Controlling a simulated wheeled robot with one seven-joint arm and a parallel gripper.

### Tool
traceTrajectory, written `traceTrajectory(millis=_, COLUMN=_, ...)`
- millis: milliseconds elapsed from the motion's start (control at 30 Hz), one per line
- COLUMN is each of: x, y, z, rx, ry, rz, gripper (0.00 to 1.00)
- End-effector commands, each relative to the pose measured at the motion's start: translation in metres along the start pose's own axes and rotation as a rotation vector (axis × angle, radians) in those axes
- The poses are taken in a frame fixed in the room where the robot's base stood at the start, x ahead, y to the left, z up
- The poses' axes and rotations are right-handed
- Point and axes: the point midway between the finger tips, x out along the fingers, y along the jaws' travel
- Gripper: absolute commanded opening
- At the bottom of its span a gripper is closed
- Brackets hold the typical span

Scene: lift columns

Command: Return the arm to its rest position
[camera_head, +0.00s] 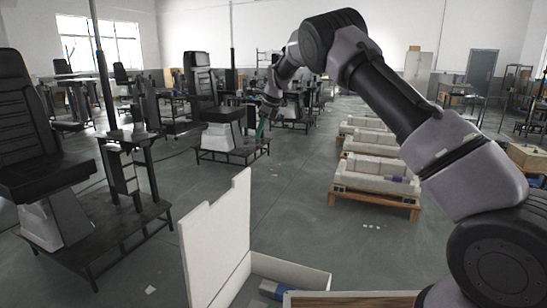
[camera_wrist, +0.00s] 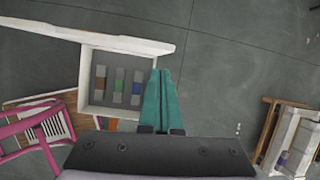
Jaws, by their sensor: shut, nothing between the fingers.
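My arm stretches from the lower right of the head view up and over to the middle. My gripper (camera_head: 262,128) is small and far off there, with its teal fingers pointing down. In the wrist view my gripper (camera_wrist: 160,74) shows its two teal fingers pressed together, with nothing between them. The fingers are in the air and touch nothing that I can see.
An open white box (camera_head: 310,274) with a tall white panel (camera_head: 216,240) is close in front. White trays on wooden pallets (camera_head: 375,199) stand right; black chairs (camera_head: 38,120) stand left. Grey floor lies between.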

Motion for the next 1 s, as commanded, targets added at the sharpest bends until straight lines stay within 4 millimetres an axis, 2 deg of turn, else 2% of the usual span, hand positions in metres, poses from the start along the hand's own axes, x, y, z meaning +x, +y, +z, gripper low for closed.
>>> traceTrajectory(millis=33, x=-0.040, y=-0.007, z=-0.012, rx=-0.032, ry=-0.018, rz=-0.020, gripper=0.00)
traceTrajectory(millis=100, x=-0.083, y=-0.010, z=-0.029, rx=-0.094, ry=-0.032, rz=-0.041, gripper=0.00)
traceTrajectory(millis=233, x=-0.158, y=-0.003, z=-0.064, rx=-0.220, ry=-0.049, rz=-0.082, gripper=0.00)
traceTrajectory(millis=367, x=-0.224, y=0.017, z=-0.099, rx=-0.358, ry=-0.055, rz=-0.127, gripper=0.00)
traceTrajectory(millis=500, x=-0.285, y=0.052, z=-0.138, rx=-0.521, ry=-0.046, rz=-0.176, gripper=0.00)
traceTrajectory(millis=600, x=-0.321, y=0.083, z=-0.165, rx=-0.645, ry=-0.028, rz=-0.213, gripper=0.00)
traceTrajectory(millis=733, x=-0.357, y=0.131, z=-0.199, rx=-0.814, ry=0.012, rz=-0.259, gripper=0.00)
traceTrajectory(millis=900, x=-0.385, y=0.198, z=-0.244, rx=-1.042, ry=0.097, rz=-0.310, gripper=0.00)
traceTrajectory(millis=1000, x=-0.391, y=0.239, z=-0.269, rx=-1.177, ry=0.164, rz=-0.331, gripper=0.00)
